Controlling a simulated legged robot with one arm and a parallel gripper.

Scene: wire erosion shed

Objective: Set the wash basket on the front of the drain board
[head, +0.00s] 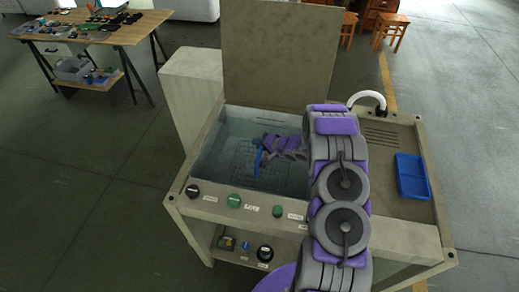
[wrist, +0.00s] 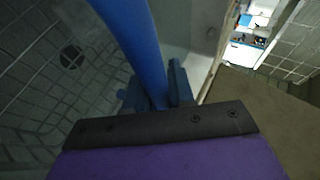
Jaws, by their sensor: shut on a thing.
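The wash basket (head: 252,178) is a wire mesh basket with a blue handle, seen inside the open wash tank (head: 211,150) in the head view. My gripper (head: 262,148) reaches down into the tank and is shut on the blue handle. In the wrist view the handle (wrist: 143,45) runs between the fingers (wrist: 153,95), with mesh below and a dark round drain at left. I cannot tell whether the basket touches the tank floor. The drain board (head: 385,190) is the flat top to the right of the tank; my arm hides part of it.
A blue tray (head: 411,176) lies at the right of the drain board. A white curved spout (head: 369,97) stands at its back. The raised lid (head: 280,50) is behind the tank. Knobs (head: 233,201) line the front. A cluttered table (head: 95,28) stands at back left.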

